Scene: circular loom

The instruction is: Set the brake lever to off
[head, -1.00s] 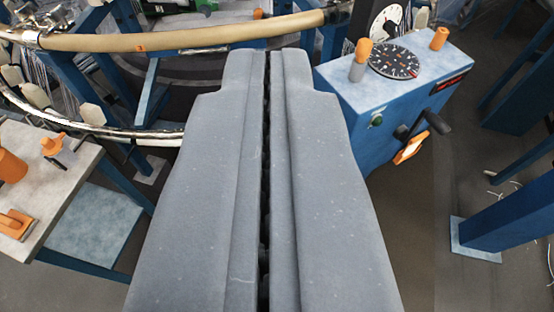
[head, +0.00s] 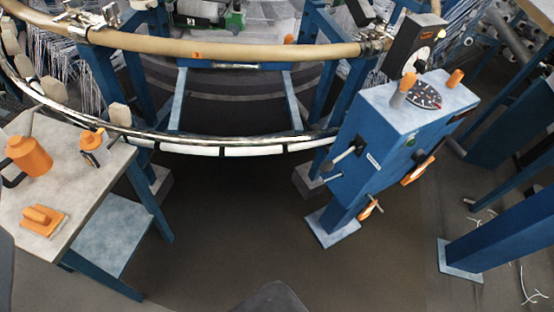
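A blue control box (head: 385,135) stands on a post at the right. On its front face a lever (head: 345,158) with a dark knob slants down and to the left, beside a small white label too small to read. An orange-handled part (head: 418,170) is on the right side of the box, and another orange handle (head: 370,208) is lower on the post. I cannot tell for sure which is the brake lever, nor read any off mark. A dark grey piece of me shows at the bottom centre, apart from the box. No fingertips show.
The loom's ring (head: 230,145) curves across the back. A table (head: 60,190) with orange items stands at the left. A blue post with a foot plate (head: 460,260) is at the right. The dark floor in the middle is clear.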

